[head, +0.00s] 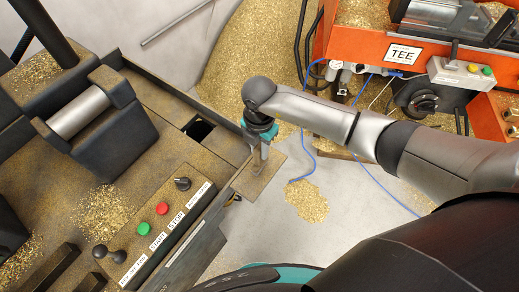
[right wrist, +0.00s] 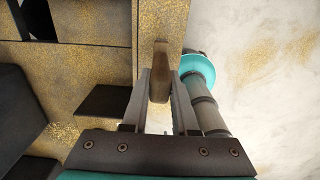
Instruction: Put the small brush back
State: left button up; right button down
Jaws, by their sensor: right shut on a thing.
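My right gripper (head: 260,158) points down over the small ledge (head: 246,184) at the right side of the machine. In the right wrist view the gripper (right wrist: 161,88) is shut on a brown, wooden-looking piece, the small brush (right wrist: 160,62). Its bristles cannot be made out, and in the head view the brush is mostly hidden by the gripper and wrist. I cannot tell whether it touches the ledge. My left gripper is not in view.
A dark square opening (head: 199,130) lies in the machine top left of the gripper. A control panel (head: 163,222) with green and red buttons is nearer. An orange machine (head: 345,38) stands at the back right, with blue hoses and brass chips on the floor.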

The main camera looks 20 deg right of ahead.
jog(key=shift+f, duration=0.55)
jog(key=shift+f, duration=0.25)
jog(key=c, duration=0.7)
grip_release()
jog(key=shift+r, duration=0.1)
jog(key=shift+w+r, duration=0.1)
jog(key=shift+r, duration=0.35)
notch_tip(320, 180, up, 11)
jog(key=shift+r, duration=0.2)
